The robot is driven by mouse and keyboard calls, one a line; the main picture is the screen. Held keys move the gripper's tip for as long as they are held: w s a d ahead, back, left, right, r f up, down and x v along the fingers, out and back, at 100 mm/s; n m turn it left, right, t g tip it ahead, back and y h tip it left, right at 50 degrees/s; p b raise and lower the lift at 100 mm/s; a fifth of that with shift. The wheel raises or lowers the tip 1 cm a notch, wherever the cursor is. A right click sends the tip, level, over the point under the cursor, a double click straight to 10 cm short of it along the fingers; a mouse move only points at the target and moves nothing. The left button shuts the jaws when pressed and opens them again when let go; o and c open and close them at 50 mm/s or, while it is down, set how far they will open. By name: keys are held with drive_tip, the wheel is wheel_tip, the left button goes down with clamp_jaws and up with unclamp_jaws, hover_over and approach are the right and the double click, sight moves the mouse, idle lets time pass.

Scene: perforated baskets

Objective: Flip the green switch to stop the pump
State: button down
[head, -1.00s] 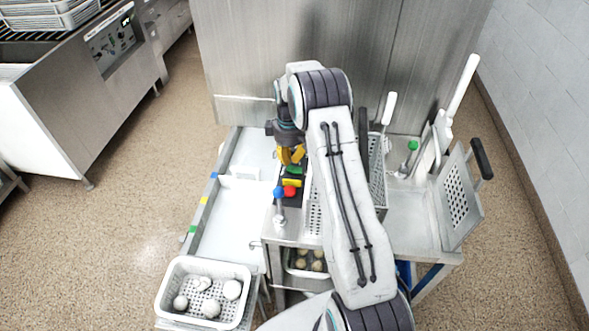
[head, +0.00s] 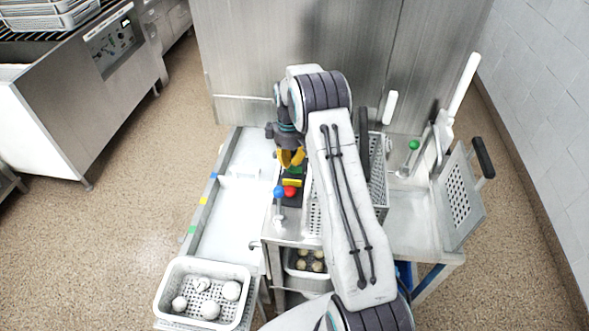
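The green switch (head: 296,170) is on a dark control panel at the middle of the head view, partly hidden by my gripper. A yellow part (head: 292,183) and a red button (head: 290,191) sit in front of it on the same panel. My gripper (head: 291,159) has yellow fingers and points down just behind and over the green switch. Whether its fingertips touch the switch is unclear. Nothing is visibly held, and how far the fingers are apart cannot be made out.
A blue-knobbed lever (head: 279,192) stands left of the red button, and a green-knobbed lever (head: 413,146) stands at the right. A perforated basket (head: 378,185) is right of my arm. A white basket (head: 167,296) with pale round items is at the front left.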

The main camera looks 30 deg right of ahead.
sight(290, 168)
drive_tip(key=shift+f+b, duration=0.8)
drive_tip(key=shift+f, duration=0.3)
idle(0.5)
drive_tip(key=shift+r, duration=0.2)
drive_tip(key=shift+r+p, duration=2.15)
drive_tip(key=shift+r, duration=1.25)
